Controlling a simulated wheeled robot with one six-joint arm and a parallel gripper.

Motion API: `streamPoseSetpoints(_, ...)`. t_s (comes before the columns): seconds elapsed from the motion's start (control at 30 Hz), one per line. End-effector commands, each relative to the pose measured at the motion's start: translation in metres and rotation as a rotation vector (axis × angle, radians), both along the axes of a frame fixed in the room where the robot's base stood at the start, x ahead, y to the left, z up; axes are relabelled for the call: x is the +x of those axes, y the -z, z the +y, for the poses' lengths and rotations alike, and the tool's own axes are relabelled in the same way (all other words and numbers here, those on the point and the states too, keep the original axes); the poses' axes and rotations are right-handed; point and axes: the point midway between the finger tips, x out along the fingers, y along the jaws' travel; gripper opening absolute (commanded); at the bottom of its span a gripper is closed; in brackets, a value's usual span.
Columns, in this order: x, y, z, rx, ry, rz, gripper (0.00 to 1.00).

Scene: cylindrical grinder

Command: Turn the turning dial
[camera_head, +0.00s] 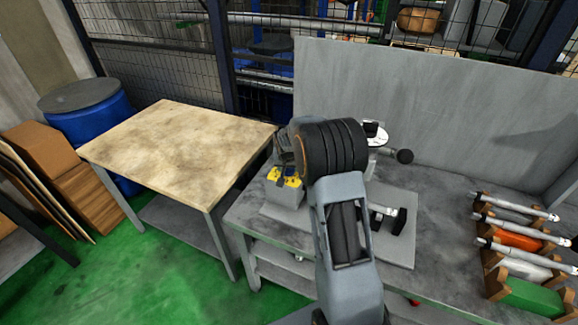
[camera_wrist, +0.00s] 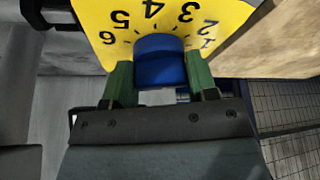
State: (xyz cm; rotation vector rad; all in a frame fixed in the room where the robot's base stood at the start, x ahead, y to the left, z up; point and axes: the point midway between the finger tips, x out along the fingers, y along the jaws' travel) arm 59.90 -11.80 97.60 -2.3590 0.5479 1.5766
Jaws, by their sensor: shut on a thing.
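The turning dial (camera_wrist: 160,58) is a blue round knob on a yellow plate (camera_wrist: 105,18) with black numbers. In the wrist view the numbers 2 to 6 show upside down around the dial. My gripper (camera_wrist: 159,72) has one green finger on each side of the dial and is shut on it. In the head view the yellow plate (camera_head: 290,180) sits on a grey machine on the bench, left of my arm. My arm hides the gripper fingers and part of the machine there.
The grey bench (camera_head: 440,215) carries the machine, with a black handle (camera_head: 397,220) right of my arm. A rack of tools (camera_head: 515,240) stands at the far right. A grey panel (camera_head: 420,110) rises behind. A wooden-topped table (camera_head: 180,145) and blue barrel (camera_head: 95,130) are left.

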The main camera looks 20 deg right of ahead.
Motion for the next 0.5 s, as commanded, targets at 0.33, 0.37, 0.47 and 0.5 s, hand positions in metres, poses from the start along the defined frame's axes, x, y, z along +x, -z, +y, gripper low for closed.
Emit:
streamPoseSetpoints(0.33, 0.0000, 0.0021, -0.0021, 0.001, -0.300, -0.005, 0.29)
streamPoseSetpoints(0.37, 0.0001, 0.0026, -0.0023, 0.001, -0.329, -0.005, 0.29)
streamPoseSetpoints(0.47, 0.0000, 0.0043, -0.0023, 0.001, -0.423, -0.005, 0.29)
streamPoseSetpoints(0.5, 0.0001, 0.0047, -0.0026, 0.001, -0.460, -0.005, 0.29)
